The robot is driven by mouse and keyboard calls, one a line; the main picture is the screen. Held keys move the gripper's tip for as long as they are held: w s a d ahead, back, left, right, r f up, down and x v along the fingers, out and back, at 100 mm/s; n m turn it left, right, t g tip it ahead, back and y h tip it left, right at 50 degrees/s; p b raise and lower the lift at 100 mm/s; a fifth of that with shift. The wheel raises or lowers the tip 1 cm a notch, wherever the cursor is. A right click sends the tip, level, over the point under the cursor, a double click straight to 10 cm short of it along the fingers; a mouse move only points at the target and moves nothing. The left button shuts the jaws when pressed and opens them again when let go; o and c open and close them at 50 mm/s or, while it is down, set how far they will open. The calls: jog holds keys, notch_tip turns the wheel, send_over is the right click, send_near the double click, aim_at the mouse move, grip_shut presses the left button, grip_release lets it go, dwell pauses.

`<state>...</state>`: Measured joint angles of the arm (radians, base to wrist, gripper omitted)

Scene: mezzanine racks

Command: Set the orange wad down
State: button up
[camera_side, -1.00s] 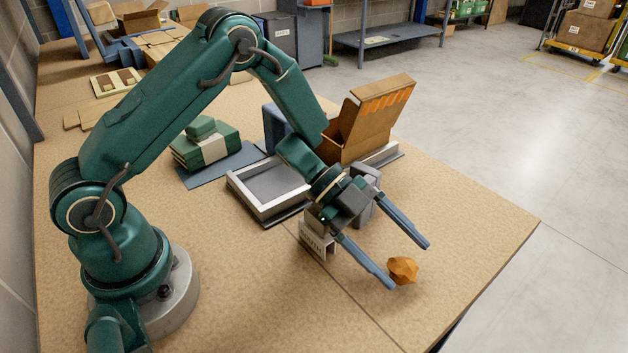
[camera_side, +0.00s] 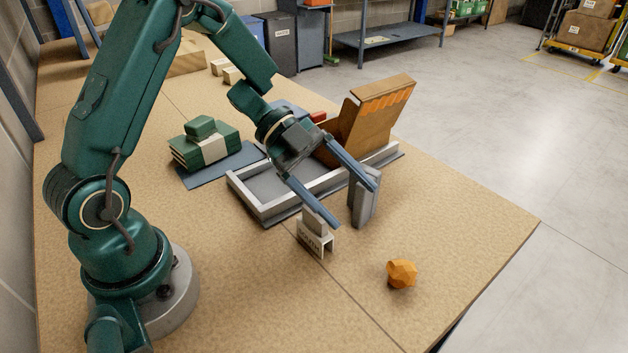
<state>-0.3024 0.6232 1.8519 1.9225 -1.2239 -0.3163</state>
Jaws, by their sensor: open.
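The orange wad (camera_side: 402,273) is a small crumpled lump. It rests on the tan tabletop (camera_side: 470,235) towards the right front, with nothing touching it. My gripper (camera_side: 357,207) is open and empty, its two long blue-grey fingers spread wide. It is up and to the left of the wad, clear of it, over the area by the grey tray and the small sign.
A grey-white tray (camera_side: 258,212) lies under my wrist. An open cardboard box (camera_side: 372,122) and green stacked packs (camera_side: 207,147) are behind. The table's right side is clear.

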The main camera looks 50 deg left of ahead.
jog(key=w+a+r+n+t+y, duration=0.3)
jog(key=w+r+t+y, duration=0.1)
jog(key=w+r+t, duration=0.3)
jog(key=a+r+n+t+y, duration=0.3)
jog(key=a+r+n+y, duration=0.3)
jog(key=a+n+y, duration=0.15)
jog(key=s+d+f+n+g, duration=0.2)
jog(key=s+f+n+g, duration=0.1)
jog(key=s, duration=0.7)
jog(key=s+d+f+n+g, duration=0.2)
jog(key=s+n, duration=0.4)
jog(key=s, duration=0.4)
jog(key=shift+s+d+f+g, duration=0.2)
jog(key=shift+d+f+g, duration=0.35)
jog(key=shift+g, duration=0.65)
